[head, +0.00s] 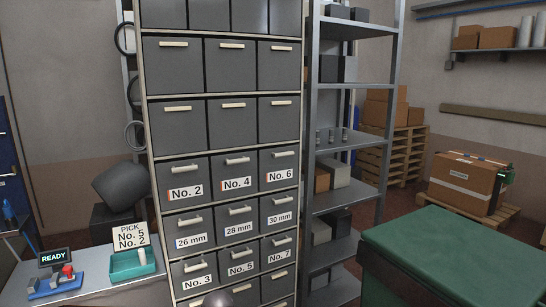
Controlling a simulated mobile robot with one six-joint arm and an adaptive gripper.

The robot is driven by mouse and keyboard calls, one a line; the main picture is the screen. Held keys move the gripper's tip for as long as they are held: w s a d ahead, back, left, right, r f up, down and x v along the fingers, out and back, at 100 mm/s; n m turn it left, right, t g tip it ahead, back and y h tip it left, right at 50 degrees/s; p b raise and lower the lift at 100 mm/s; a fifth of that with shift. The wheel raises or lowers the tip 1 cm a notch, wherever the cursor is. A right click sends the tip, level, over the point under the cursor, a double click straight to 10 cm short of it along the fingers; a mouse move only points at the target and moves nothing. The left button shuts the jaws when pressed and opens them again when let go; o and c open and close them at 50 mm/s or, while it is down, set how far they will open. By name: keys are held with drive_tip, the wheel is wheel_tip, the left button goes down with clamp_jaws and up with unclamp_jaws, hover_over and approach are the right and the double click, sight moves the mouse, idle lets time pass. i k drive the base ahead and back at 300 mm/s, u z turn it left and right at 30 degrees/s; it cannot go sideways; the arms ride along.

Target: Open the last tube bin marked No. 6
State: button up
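The bin marked No. 6 (269,184) is a dark grey drawer at the right end of the upper labelled row in the tall cabinet (303,120). It looks shut, with its front in line with its neighbours. Its pale handle (284,154) runs across the front above the white label. It is the only No. 6 label I can see. No. 4 (237,184) is directly left of it, and the 30 mm bin (279,217) is below. My gripper is not recognisable in the head view.
A green-lidded container (460,250) stands at the front right. A grey shelf rack (350,88) adjoins the cabinet's right side. At left, a bench (100,294) holds a READY device (55,275), a green tray (130,268) and a sign (130,236) reading PICK No. 5 No. 2.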

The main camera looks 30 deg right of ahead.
sight(280, 169)
drive_tip(key=u, duration=0.65)
drive_tip(key=k, duration=1)
drive_tip(key=z, duration=0.7)
drive_tip(key=i, duration=0.95)
drive_tip(key=z, duration=0.05)
